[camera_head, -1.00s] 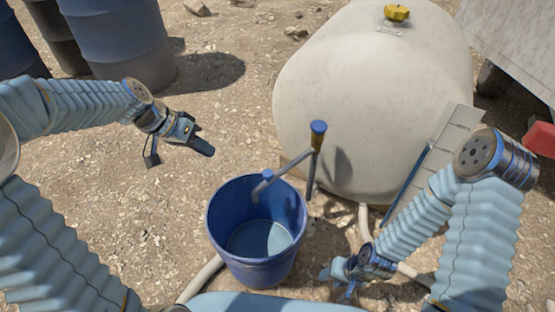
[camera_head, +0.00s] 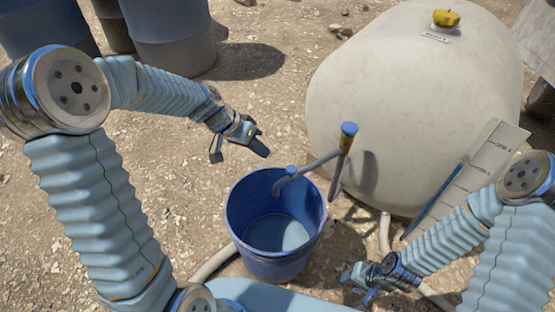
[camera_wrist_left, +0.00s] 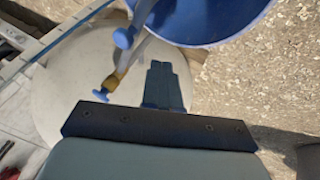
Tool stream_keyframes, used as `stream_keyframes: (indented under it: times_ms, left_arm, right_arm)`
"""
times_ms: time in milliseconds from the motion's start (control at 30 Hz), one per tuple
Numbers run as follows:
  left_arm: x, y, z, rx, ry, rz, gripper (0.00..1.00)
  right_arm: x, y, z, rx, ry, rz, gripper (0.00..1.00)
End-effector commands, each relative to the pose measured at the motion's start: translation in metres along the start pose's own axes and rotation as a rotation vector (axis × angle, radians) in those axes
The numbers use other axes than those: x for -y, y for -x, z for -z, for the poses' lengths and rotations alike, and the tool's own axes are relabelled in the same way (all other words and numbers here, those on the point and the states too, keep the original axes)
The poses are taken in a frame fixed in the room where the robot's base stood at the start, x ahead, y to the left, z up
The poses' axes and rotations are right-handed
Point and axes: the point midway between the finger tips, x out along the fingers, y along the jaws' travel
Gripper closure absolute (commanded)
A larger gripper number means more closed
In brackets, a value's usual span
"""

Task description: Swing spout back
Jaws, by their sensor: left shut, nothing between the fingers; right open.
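The spout (camera_head: 308,171) is a grey pipe with a blue tip. It reaches left from a post with a blue cap (camera_head: 348,129), and its tip is over the blue bucket (camera_head: 240,220), which holds some pale liquid. In the left wrist view the spout (camera_wrist_left: 137,50) and part of the bucket (camera_wrist_left: 205,20) show at the top. My left gripper (camera_head: 264,152) is shut and empty, above and behind the bucket, apart from the spout. In the left wrist view its fingers (camera_wrist_left: 164,75) are together. My right gripper (camera_head: 358,285) is open, low, right of the bucket.
A large cream tank (camera_head: 400,100) with a yellow cap (camera_head: 446,18) stands behind the post. Blue barrels (camera_head: 170,35) stand at the back left. A hose (camera_head: 212,262) runs along the ground by the bucket. A panel (camera_head: 480,165) leans by the tank. Open gravel lies between barrels and bucket.

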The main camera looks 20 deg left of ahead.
Motion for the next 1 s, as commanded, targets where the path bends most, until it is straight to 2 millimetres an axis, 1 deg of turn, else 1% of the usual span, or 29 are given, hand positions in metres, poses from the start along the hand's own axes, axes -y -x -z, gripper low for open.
stream_keyframes:
  times_ms: [33, 100, 200, 300, 500, 867, 1000]
  left_arm:
    - [0.0, -0.012, -0.001, 0.004, -0.001, -0.003, 1.0]
    - [0.0, -0.025, -0.001, 0.003, 0.0, -0.002, 1.0]
    - [-0.016, -0.032, -0.001, 0.002, -0.004, -0.002, 1.0]
    - [-0.025, -0.039, -0.001, 0.001, -0.002, -0.001, 1.0]
    - [-0.033, -0.045, -0.002, 0.0, -0.001, 0.0, 1.0]
    - [-0.034, -0.046, -0.002, 0.0, -0.001, 0.001, 1.0]
    - [-0.041, -0.051, 0.002, 0.0, -0.002, 0.0, 1.0]
  right_arm:
    - [-0.001, -0.001, 0.0, 0.0, 0.0, 0.0, 0.57]
    - [-0.001, -0.001, 0.0, -0.001, -0.001, -0.001, 0.57]
    - [0.001, 0.003, 0.0, 0.001, 0.0, 0.0, 0.57]
    - [0.002, 0.004, -0.001, 0.001, 0.001, 0.001, 0.57]
    - [0.003, 0.004, -0.001, 0.002, 0.002, 0.002, 0.57]
    - [0.003, 0.004, -0.001, 0.002, 0.002, 0.002, 0.57]
    - [0.004, 0.005, -0.001, 0.003, 0.002, 0.003, 0.57]
